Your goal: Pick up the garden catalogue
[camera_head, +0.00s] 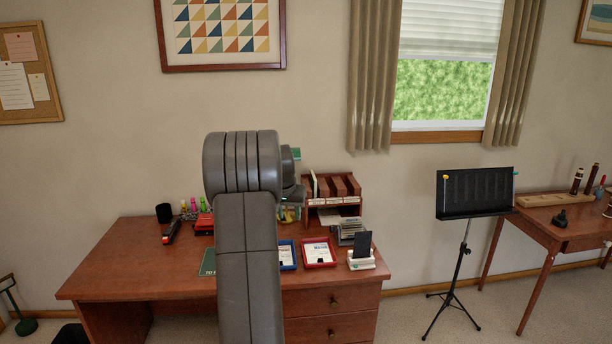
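I cannot pick out the garden catalogue for certain. A dark green flat item (207,262) lies on the desk (130,262), partly hidden behind my arm; its cover is too small to read. A small green patch (296,153) shows at the right edge of my arm's upper end; I cannot tell what it belongs to. Upright items stand in a wooden sorter (333,190) at the back of the desk. My raised arm blocks the middle of the desk, and its wrist shows only in part. My gripper's fingers are hidden behind the arm.
A blue tray (287,266) and a red tray (319,263) hold papers. A white stand (361,262) with a dark device is at the desk's right, near a card holder (348,232). A music stand (474,194) is right of the desk.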

